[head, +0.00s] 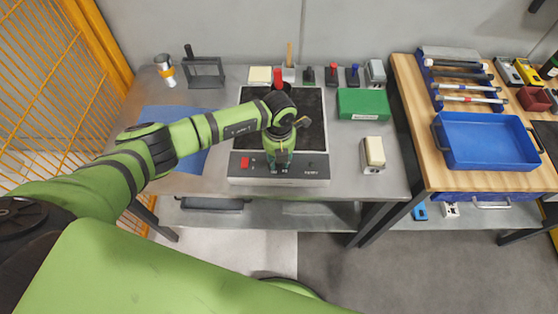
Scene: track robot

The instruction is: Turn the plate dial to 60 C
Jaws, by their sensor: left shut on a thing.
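The hot plate stands on the grey metal bench, with a black top (312,140) and a light grey front panel (300,180). A red switch (245,162) sits at the left of the panel. My left gripper (279,167) points down at the middle of the panel and is shut on the dial there. The gripper hides the dial, so its pointer and setting cannot be read. The panel's markings are too small to read. My right gripper is out of view.
A green box (363,103) and a cream-topped block (373,153) stand right of the plate. A blue mat (185,125) lies left, partly under my arm. Several small tools line the back. A wooden bench with a blue tray (487,140) stands at right.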

